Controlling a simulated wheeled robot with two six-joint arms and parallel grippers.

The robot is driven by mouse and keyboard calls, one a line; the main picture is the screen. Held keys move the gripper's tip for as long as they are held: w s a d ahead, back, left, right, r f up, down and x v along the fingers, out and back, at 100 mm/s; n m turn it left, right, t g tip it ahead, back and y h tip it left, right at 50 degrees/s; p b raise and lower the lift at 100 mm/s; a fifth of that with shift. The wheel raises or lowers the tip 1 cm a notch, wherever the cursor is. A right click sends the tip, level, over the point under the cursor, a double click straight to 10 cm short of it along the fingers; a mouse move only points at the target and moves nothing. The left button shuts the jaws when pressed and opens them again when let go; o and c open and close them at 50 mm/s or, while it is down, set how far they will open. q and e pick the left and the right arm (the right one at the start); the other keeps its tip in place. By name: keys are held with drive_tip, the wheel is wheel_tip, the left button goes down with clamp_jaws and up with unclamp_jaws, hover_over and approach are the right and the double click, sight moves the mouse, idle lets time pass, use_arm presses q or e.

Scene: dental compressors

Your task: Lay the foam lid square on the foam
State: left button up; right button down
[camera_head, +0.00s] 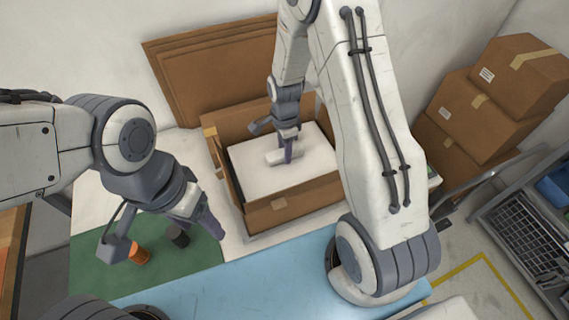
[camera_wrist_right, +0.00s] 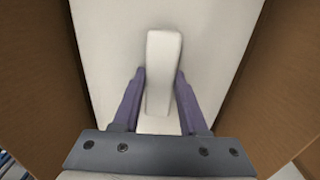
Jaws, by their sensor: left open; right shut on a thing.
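The foam lid (camera_head: 258,178) is a white slab with a raised white grip bar, inside an open cardboard box (camera_head: 290,207) in the head view. In the right wrist view the lid (camera_wrist_right: 110,60) fills the space between the brown box walls. My right gripper (camera_head: 288,156) is shut on the lid's grip bar (camera_wrist_right: 163,60), with a purple finger on each side. The foam under the lid is hidden, so I cannot tell whether the lid touches it. My left gripper (camera_head: 212,230) is open and empty, left of the box and above the green mat.
An orange cylinder (camera_head: 138,256) and a black cylinder (camera_head: 178,236) stand on the green mat (camera_head: 90,262). Flat cardboard (camera_head: 200,65) leans on the wall behind the box. Stacked cartons (camera_head: 480,105) stand at right. The blue surface (camera_head: 235,285) in front is mostly clear.

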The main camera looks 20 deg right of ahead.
wheel_tip(320, 180, down, 6)
drive_tip(key=shift+r+p, duration=0.15)
drive_tip(key=shift+p, duration=0.6)
drive_tip(key=shift+f, duration=0.2)
drive_tip(key=shift+f, duration=0.15)
drive_tip(key=shift+c, duration=2.2)
unclamp_jaws()
